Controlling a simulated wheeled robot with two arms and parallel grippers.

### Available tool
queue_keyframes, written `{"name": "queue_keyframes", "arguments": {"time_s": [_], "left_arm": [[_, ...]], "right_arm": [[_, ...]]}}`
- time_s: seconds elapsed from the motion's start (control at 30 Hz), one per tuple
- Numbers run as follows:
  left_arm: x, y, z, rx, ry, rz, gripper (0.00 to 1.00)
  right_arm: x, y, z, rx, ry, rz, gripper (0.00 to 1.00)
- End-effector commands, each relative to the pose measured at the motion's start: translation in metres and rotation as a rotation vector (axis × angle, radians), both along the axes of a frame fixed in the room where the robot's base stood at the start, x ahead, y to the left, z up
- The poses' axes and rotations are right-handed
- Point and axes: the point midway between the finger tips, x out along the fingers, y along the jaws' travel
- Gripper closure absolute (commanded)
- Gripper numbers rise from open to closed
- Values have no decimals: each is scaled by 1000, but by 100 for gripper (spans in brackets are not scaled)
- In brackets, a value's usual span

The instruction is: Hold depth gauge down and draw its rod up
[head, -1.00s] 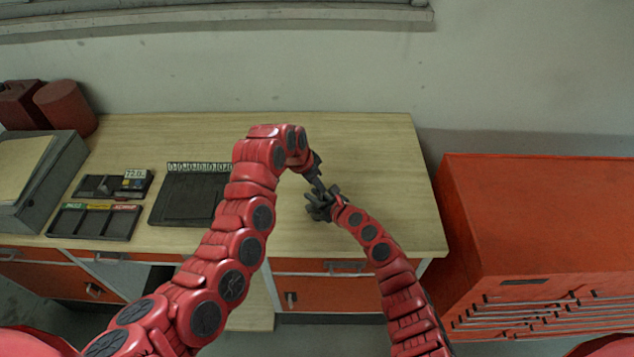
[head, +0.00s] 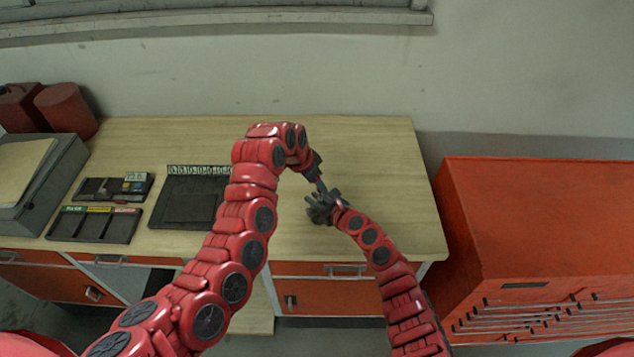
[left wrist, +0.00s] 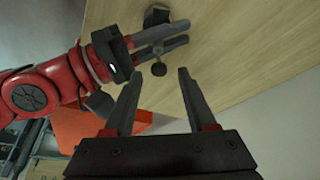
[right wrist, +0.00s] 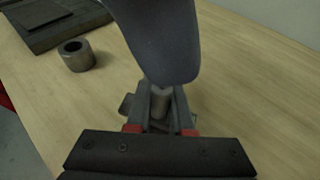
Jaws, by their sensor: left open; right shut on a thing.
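My right gripper (head: 322,208) is low over the bench. In the right wrist view its fingers (right wrist: 160,112) are shut on a grey upright cylinder, which appears to be part of the depth gauge (right wrist: 160,98). In the left wrist view, dark parts of the gauge (left wrist: 158,69) show beside the right gripper's fingers (left wrist: 160,42). My left gripper (left wrist: 158,88) is open and empty, its fingers pointing toward the gauge and right gripper. A large dark shape close to the right wrist camera hides the gauge's top. I cannot make out the rod.
A metal ring (right wrist: 77,55) stands on the wooden bench (head: 390,180), left of the gauge in the right wrist view. A dark tray (head: 185,203) and a sorting tray (head: 95,226) lie to the left. A red tool cabinet (head: 540,220) stands right of the bench.

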Motion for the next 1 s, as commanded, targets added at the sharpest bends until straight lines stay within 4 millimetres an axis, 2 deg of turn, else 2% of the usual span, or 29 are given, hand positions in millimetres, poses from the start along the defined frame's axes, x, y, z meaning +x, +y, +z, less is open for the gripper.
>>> {"name": "queue_keyframes", "arguments": {"time_s": [0.23, 0.63, 0.77, 1.0], "left_arm": [[-1, 2, 8, 0, -3, 1, 44], [-15, 20, 62, 0, 0, -1, 44], [-17, 22, 69, 0, -1, 0, 44], [-17, 22, 69, 0, 0, 0, 44]], "right_arm": [[0, 1, 1, 2, -1, 1, 100], [1, 1, 2, 2, -2, 1, 100], [1, 1, 2, 2, -2, 1, 100], [1, 1, 2, 2, -2, 1, 100]]}}
